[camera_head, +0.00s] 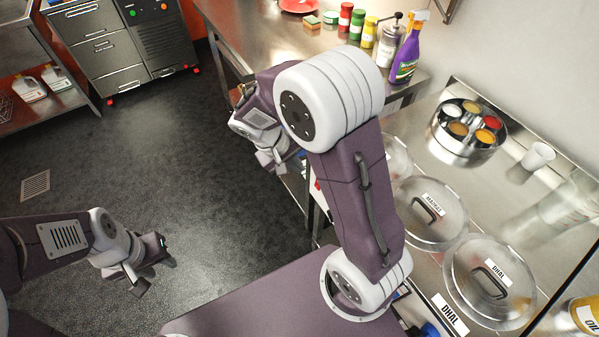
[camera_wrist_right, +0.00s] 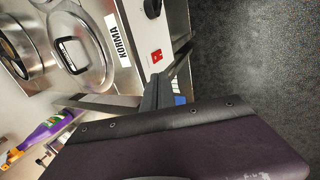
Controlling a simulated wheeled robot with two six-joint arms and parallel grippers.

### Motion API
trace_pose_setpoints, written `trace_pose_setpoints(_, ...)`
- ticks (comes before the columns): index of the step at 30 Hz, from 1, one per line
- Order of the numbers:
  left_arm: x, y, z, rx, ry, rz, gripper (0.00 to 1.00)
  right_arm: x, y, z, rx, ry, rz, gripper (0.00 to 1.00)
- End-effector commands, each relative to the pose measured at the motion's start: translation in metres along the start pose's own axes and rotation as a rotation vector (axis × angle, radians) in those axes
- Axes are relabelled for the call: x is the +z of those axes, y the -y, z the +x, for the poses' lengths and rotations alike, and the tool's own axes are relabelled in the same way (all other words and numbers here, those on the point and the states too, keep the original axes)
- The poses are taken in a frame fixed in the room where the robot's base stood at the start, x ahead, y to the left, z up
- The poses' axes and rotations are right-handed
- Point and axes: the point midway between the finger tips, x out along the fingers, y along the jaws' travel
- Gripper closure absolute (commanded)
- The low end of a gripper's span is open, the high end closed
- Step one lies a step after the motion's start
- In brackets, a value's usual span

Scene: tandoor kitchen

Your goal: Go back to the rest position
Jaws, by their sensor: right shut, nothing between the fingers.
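My right arm rises from the lower middle of the head view, bends at a large white joint, and its forearm points left and down. My right gripper (camera_head: 272,160) hangs beside the steel counter's edge and is small there. In the right wrist view its dark fingers (camera_wrist_right: 166,92) are together with nothing between them. My left arm comes in from the left edge. My left gripper (camera_head: 137,283) hangs over the dark floor, touching nothing visible; its finger gap is too unclear to judge.
The counter at right holds lidded pots such as the dhal pot (camera_head: 490,283), a round spice tin (camera_head: 467,135) and a white cup (camera_head: 537,155). A purple spray bottle (camera_head: 405,58) stands on the back counter. The dark floor (camera_head: 150,150) at left is clear.

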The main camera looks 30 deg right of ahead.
Motion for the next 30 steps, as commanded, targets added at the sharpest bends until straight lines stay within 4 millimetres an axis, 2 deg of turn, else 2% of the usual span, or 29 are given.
trace_pose_setpoints(4,0.000,0.000,-0.001,0.000,0.000,0.000,0.64,0.000,-0.001,-0.009,-0.001,-0.001,-0.001,1.00)
trace_pose_setpoints(19,0.000,0.000,-0.001,0.000,0.000,0.000,0.64,0.000,-0.002,-0.009,-0.001,0.000,0.000,1.00)
trace_pose_setpoints(22,0.000,0.000,-0.001,0.000,0.000,0.000,0.64,0.001,-0.018,-0.013,-0.005,-0.012,0.050,1.00)
trace_pose_setpoints(23,0.000,0.000,-0.001,0.000,0.000,0.000,0.64,0.010,-0.026,-0.014,-0.013,-0.003,0.081,1.00)
trace_pose_setpoints(24,0.000,0.000,-0.001,0.000,0.000,0.000,0.64,0.032,-0.027,-0.012,-0.056,0.023,0.138,1.00)
trace_pose_setpoints(25,0.000,0.000,-0.001,0.000,0.000,0.000,0.64,0.048,-0.022,-0.010,-0.106,0.036,0.169,1.00)
trace_pose_setpoints(27,0.000,0.000,-0.001,0.000,0.000,0.000,0.64,0.077,-0.001,-0.006,-0.233,0.044,0.205,1.00)
trace_pose_setpoints(30,0.000,0.000,-0.001,0.000,0.000,0.000,0.64,0.102,0.033,-0.002,-0.383,0.009,0.210,1.00)
